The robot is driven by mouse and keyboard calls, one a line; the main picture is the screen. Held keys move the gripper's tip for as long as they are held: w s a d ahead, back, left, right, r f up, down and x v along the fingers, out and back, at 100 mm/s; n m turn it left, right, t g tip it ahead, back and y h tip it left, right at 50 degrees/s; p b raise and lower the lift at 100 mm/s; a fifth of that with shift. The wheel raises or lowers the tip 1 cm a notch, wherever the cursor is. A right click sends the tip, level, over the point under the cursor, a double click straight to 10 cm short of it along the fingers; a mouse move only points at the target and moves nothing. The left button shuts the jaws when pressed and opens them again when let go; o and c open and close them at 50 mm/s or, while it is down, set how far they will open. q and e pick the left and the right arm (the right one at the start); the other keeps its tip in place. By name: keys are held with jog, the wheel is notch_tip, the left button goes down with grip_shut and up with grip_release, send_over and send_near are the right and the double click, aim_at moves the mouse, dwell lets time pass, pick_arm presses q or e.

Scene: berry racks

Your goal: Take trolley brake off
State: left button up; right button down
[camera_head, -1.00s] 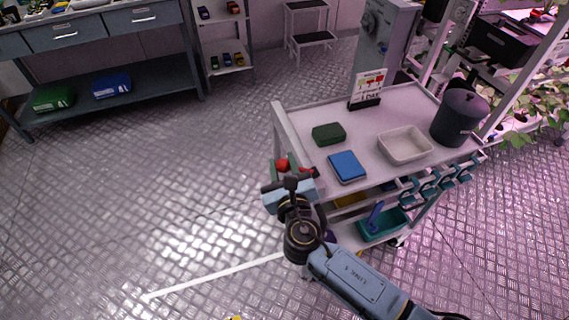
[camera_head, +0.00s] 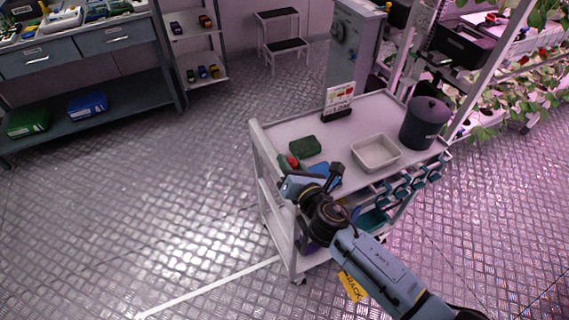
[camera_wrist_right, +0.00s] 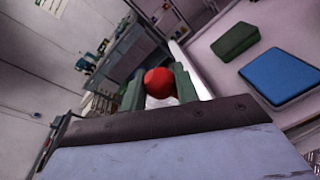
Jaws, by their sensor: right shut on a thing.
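The white trolley (camera_head: 262,160) stands right of centre in the head view. A red ball knob (camera_head: 293,161) shows above its near left end; the wrist view shows it up close (camera_wrist_right: 159,82). My right gripper (camera_head: 289,165) has its green fingers on both sides of the knob and is shut on it. In the wrist view the fingers (camera_wrist_right: 158,88) flank the ball. Whatever the knob is mounted on is hidden behind the gripper. My left gripper is not in view.
On the trolley top are a green box (camera_head: 305,146), a blue box (camera_head: 326,172) partly hidden by my gripper, a pale tray (camera_head: 376,165), a dark pot (camera_head: 425,125) and a sign (camera_head: 338,100). Plant racks stand at the right. The floor (camera_head: 130,210) to the left is clear.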

jog(key=shift+w+d+m, duration=0.2)
jog(key=shift+d+m, duration=0.2)
dwell(0.3)
jog(key=c, duration=1.1)
grip_release()
jog(key=shift+d, duration=0.1)
jog(key=v, duration=1.3)
jog(key=shift+s+d+r+p, duration=0.1)
jog(key=shift+d+p, duration=0.05)
jog(key=shift+p, duration=0.25)
